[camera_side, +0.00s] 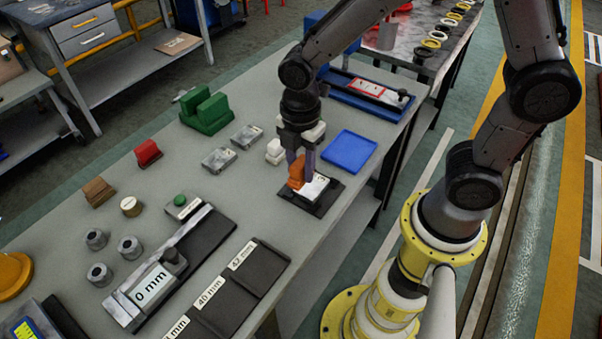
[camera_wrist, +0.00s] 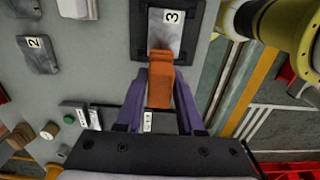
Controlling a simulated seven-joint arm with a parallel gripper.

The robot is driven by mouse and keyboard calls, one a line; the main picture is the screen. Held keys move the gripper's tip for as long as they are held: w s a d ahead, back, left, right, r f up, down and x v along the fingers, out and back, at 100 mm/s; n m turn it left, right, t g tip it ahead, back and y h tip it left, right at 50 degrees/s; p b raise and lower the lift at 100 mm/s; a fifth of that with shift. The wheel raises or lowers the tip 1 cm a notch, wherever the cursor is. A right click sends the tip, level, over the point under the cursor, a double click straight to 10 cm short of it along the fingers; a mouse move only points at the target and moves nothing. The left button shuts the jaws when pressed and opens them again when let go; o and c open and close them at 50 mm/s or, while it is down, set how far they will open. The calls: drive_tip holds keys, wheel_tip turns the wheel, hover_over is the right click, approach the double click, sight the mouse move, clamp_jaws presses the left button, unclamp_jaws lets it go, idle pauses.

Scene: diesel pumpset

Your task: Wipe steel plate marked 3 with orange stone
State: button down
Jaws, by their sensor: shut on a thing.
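The orange stone (camera_side: 296,171) is held between the fingers of my gripper (camera_side: 299,160), which points down over the steel plate. In the wrist view the stone (camera_wrist: 160,78) sits between the two purple fingers of my gripper (camera_wrist: 160,90). The steel plate marked 3 (camera_side: 318,187) lies in a black holder (camera_side: 329,205) near the bench's right edge. In the wrist view the plate (camera_wrist: 165,32) shows its 3 label at the top, and the stone's far end overlaps its near part. I cannot tell whether the stone touches it.
A 0 mm gauge fixture (camera_side: 150,285) and black labelled slots (camera_side: 235,290) fill the front. Bare bench lies between.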

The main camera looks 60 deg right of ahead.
drive_tip(key=shift+r, duration=1.5)
drive_tip(key=shift+f, duration=0.1)
drive_tip(key=shift+f, duration=4)
drive_tip(key=shift+d+f, duration=0.1)
drive_tip(key=shift+d, duration=2.55)
drive_tip(key=shift+a, duration=2.7)
drive_tip(key=shift+r, duration=4.15)
